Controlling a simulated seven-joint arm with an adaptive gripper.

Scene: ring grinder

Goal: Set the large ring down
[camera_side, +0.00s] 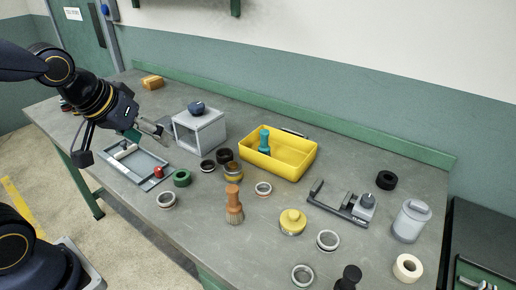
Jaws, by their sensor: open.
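My gripper (160,130) is at the left of the bench, above the far edge of a grey tray (148,178) and left of a grey box. It is open and no ring shows between its fingers. Several rings lie on the bench: a green ring (182,178) beside the tray, pale rings with reddish insides (166,200) and (264,188), silver rings (328,240) and (302,275), and a black ring (386,180). I cannot tell which is the large ring. The tray holds a white roller-like piece (125,151) and a small red piece (158,172).
The grey box (211,132) with a dark knob stands right of my gripper. A yellow bin (290,165) holds a teal-handled tool. The front middle has bare bench.

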